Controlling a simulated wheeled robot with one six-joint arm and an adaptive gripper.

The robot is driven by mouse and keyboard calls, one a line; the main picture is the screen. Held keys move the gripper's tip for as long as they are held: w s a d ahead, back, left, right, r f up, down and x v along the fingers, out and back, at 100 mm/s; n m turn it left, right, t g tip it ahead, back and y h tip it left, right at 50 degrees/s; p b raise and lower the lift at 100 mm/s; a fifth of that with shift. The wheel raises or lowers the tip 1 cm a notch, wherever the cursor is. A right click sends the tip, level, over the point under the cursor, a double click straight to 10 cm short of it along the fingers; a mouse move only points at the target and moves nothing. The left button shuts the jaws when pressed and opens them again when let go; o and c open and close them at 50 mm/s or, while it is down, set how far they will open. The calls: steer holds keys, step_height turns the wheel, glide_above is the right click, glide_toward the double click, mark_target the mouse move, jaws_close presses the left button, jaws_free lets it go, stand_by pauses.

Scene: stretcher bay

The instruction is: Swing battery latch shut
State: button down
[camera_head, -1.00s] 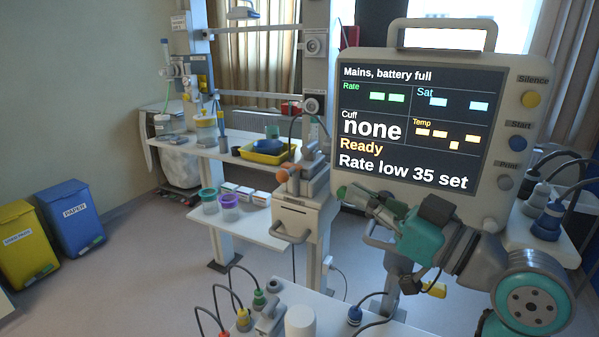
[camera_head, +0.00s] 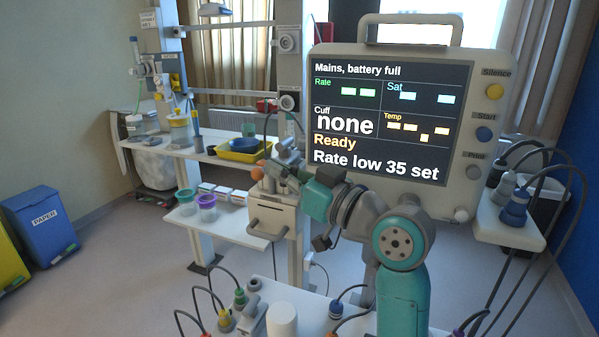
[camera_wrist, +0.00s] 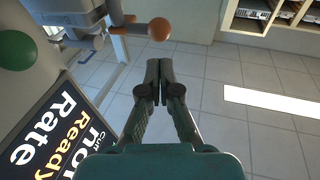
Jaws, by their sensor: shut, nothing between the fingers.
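An orange ball knob (camera_head: 257,173) sits on the left side of a grey box unit (camera_head: 272,216) on the rail left of the monitor. In the wrist view the orange knob (camera_wrist: 159,29) stands at the end of a short metal rod, and looks like the latch's handle. My gripper (camera_head: 295,174) is at the unit's right side in the head view, partly overlapping its upper part. In the wrist view my gripper (camera_wrist: 159,65) is shut and empty, its tips just below the knob in the picture.
A shelf with a yellow tray (camera_head: 240,154) and jars lies behind to the left. A trolley top with cables and a white cylinder (camera_head: 282,319) is below. A green ball (camera_wrist: 15,50) shows in the wrist view.

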mark_target(253, 173)
steer(key=shift+w+a+f, duration=0.45)
steer(key=shift+a+f, duration=0.1)
steer(key=shift+a, duration=0.1)
steer(key=shift+s+a+m+t+h, duration=0.1)
steer(key=shift+a+m+t+h, duration=0.4)
steer(key=shift+m+t+h, duration=0.4)
steer(key=shift+a+m+t+h, duration=0.55)
steer(key=shift+m+t+h, duration=0.15)
steer(key=shift+t+h, duration=0.4)
steer(key=shift+w+a, duration=0.25)
steer(key=shift+a, duration=0.5)
steer(key=w+a+m+t+h, duration=0.1)
steer(key=m+h, duration=0.1)
steer(key=h, duration=0.1)
steer(key=w+a+m+t+h, duration=0.1)
steer(key=m+h, duration=0.1)
steer(key=h, duration=0.1)
steer(key=a+m+t+h, duration=0.1)
steer(key=m+h, duration=0.1)
steer(key=h, duration=0.1)
steer(key=shift+w+a+t+h, duration=0.25)
steer(key=shift+w+t+h, duration=0.15)
steer(key=shift+r, duration=0.1)
